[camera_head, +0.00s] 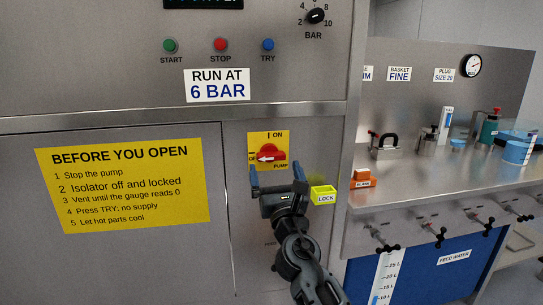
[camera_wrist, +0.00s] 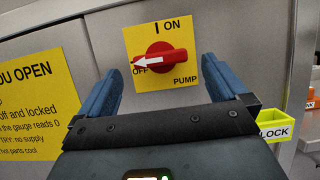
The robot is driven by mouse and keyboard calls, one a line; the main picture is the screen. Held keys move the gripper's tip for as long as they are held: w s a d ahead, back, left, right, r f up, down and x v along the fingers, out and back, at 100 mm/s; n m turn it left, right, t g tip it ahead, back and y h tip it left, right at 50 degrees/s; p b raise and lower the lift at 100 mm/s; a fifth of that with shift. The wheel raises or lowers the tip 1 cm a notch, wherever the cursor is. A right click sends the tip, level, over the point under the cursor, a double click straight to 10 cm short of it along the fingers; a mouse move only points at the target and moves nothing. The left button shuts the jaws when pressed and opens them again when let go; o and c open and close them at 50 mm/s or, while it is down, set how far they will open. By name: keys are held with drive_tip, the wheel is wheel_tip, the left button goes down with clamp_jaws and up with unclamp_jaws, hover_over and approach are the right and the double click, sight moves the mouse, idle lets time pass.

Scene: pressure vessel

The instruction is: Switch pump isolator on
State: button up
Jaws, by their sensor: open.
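The pump isolator is a red rotary handle (camera_head: 269,154) on a yellow plate (camera_head: 256,138) marked ON at the top, OFF at the left and PUMP below. Its white arrow points left, at OFF; the red handle also shows in the wrist view (camera_wrist: 161,60). My gripper (camera_head: 275,174) is open and empty, just below and in front of the isolator. In the wrist view, its blue fingers (camera_wrist: 159,78) stand to either side of the handle, apart from it. The gap to the handle in depth is hard to tell.
A yellow LOCK box (camera_head: 323,195) is on the panel, right of my gripper. Above are START, STOP and TRY buttons (camera_head: 220,45) and a "RUN AT 6 BAR" label (camera_head: 217,85). A steel bench (camera_head: 440,185) with several items and valves stands at the right.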

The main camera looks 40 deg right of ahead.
sight(272, 160)
drive_tip(key=x, duration=0.5)
drive_tip(key=shift+w+d+r+p, duration=0.1)
drive_tip(key=shift+w+d+p, duration=0.1)
drive_tip(key=shift+w+p, duration=0.15)
drive_tip(key=c, duration=0.9)
